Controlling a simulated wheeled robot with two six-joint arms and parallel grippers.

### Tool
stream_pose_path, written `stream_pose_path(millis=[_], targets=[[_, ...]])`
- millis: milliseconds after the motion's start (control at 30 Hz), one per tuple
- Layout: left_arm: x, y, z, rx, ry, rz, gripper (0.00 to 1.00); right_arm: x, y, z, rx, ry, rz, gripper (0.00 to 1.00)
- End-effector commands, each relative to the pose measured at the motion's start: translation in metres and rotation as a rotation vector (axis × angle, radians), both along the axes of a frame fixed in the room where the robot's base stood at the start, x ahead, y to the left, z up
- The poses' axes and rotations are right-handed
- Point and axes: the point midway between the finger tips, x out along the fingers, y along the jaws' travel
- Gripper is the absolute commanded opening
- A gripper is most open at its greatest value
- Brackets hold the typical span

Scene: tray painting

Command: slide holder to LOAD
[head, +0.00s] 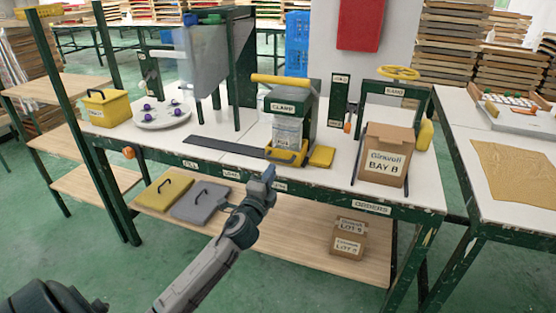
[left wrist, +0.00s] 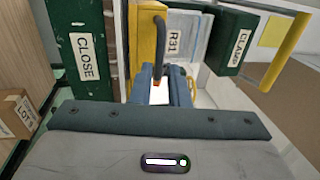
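The yellow holder (head: 294,160) sits at the right end of a dark rail (head: 225,147), under the green clamp unit (head: 292,104). A pouch marked R31 stands behind its front wall. The LOAD label (head: 231,174) is on the table's front edge, left of the holder. My left gripper (head: 268,174) is just in front of the holder at the table edge. In the left wrist view its fingers (left wrist: 165,84) are apart, near the holder's dark upright handle (left wrist: 160,45). I cannot tell whether they touch it. My right gripper is not in view.
A brown BAY B box (head: 385,155) stands at the right. A round plate (head: 163,117) with purple-topped items and a yellow bin (head: 105,108) are at the left. A small yellow block (head: 321,157) lies right of the holder. The rail to the left looks clear.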

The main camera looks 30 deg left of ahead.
Motion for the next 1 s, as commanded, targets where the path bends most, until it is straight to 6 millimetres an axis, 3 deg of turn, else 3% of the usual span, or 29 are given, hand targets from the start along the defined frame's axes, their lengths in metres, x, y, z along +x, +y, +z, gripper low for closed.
stream_pose_path(millis=[200,400,767,867,1000], targets=[[0.04,0.009,0.009,-0.003,-0.001,0.001,0.15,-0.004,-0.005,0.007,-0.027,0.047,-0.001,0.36],[0.061,0.014,0.011,-0.003,0.001,0.001,0.15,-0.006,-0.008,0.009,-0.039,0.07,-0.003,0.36],[0.066,0.015,0.011,-0.002,0.002,0.0,0.15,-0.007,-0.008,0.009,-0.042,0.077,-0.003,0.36],[0.066,0.015,0.011,-0.002,0.002,0.0,0.0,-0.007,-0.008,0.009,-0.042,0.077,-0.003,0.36],[0.066,0.015,0.011,-0.002,0.002,0.0,0.0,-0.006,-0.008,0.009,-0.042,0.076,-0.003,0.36]])
